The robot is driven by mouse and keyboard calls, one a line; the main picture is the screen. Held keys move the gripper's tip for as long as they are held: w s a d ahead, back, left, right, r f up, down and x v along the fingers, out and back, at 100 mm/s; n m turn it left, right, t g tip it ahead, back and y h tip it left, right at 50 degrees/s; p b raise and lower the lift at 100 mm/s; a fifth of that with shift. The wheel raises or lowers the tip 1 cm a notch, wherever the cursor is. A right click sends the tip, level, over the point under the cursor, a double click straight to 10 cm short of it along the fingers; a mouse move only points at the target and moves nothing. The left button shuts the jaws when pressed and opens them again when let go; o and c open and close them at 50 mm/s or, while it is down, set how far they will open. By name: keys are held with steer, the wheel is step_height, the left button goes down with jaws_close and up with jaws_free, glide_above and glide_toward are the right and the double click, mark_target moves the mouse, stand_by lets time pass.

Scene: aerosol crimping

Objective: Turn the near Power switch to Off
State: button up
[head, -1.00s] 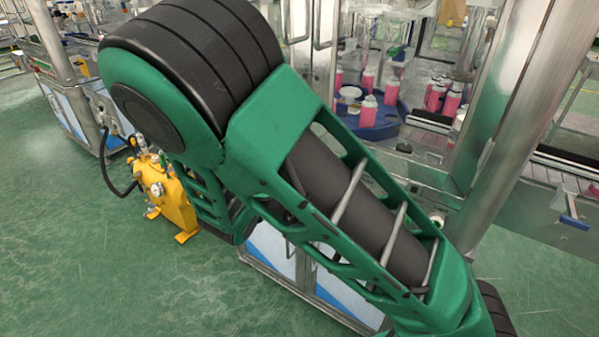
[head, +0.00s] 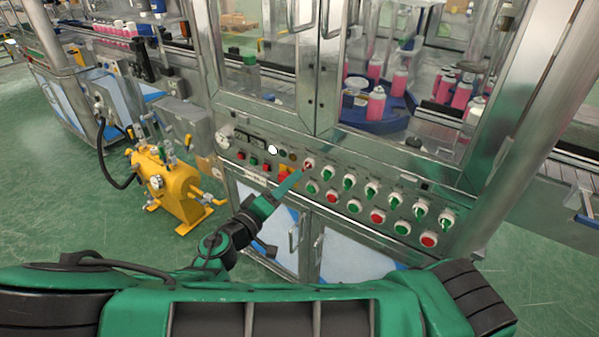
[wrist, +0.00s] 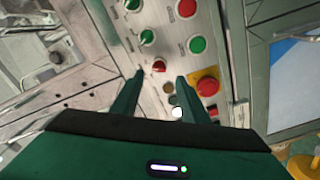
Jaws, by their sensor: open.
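A red rotary switch (head: 309,164) sits at the left end of the upper row of knobs on the machine's panel. It also shows in the wrist view (wrist: 159,66), just beyond and between my fingertips. It looks like the Power switch, but its label is too small to read. My gripper (wrist: 160,77) is open, with one finger on each side of the line to the red switch. Contact cannot be told. In the head view my gripper (head: 295,178) reaches the panel from the lower left, partly covering the area beside the switch.
Green rotary switches (head: 349,182) continue the upper row. Green and red push buttons (head: 378,216) form the row below. A red emergency stop on yellow (wrist: 207,84) is close to my right finger in the wrist view. A yellow pump unit (head: 170,185) stands on the floor at left.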

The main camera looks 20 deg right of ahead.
mark_target(304, 170)
steer(key=x, duration=0.6)
steer(key=shift+w+d, duration=0.1)
steer(key=shift+d, duration=0.1)
